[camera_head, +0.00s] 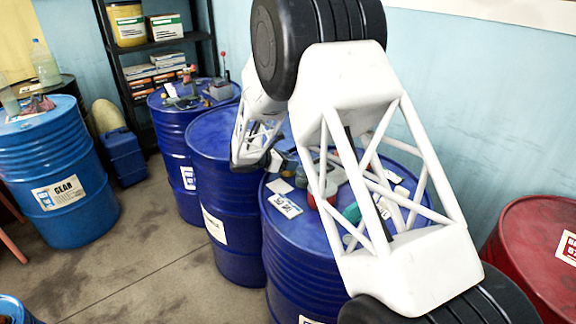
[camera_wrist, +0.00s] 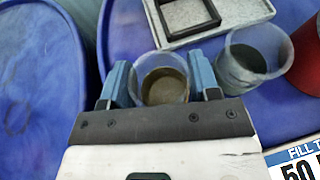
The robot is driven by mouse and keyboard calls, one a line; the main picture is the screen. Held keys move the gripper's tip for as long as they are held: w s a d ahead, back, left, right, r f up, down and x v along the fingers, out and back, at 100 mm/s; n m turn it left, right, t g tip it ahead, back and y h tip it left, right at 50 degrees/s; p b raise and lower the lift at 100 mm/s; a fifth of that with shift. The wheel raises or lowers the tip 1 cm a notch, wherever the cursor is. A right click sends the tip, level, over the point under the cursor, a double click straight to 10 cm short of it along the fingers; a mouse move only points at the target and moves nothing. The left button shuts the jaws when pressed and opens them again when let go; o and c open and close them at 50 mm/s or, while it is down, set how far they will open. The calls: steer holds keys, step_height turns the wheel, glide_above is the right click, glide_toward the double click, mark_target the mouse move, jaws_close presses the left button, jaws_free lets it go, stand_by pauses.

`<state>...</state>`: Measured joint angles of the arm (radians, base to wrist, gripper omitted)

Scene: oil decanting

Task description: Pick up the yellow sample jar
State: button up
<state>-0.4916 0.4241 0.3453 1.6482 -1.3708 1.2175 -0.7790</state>
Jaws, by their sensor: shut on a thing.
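In the wrist view, a clear jar with dark yellow-brown contents (camera_wrist: 165,86) sits between the two blue fingers of my gripper (camera_wrist: 160,72). The fingers are shut on its sides. The jar's lower part is hidden behind the gripper body. I cannot tell whether its base touches the blue drum top below. In the head view, my arm reaches over the blue drums, and the held jar cannot be made out there.
A second clear jar with greyish contents (camera_wrist: 252,62) stands close right of the held one. A grey tray with a black frame (camera_wrist: 240,12) lies behind. A white label (camera_wrist: 297,158) is at lower right. Several blue drums (camera_head: 215,222) stand side by side; a red drum (camera_head: 535,240) is at right.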

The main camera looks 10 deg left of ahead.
steer(key=shift+r, duration=0.2)
step_height(320, 180, up, 10)
steer(key=shift+f, duration=0.15)
stand_by(0.4)
steer(key=shift+d, duration=0.1)
stand_by(0.4)
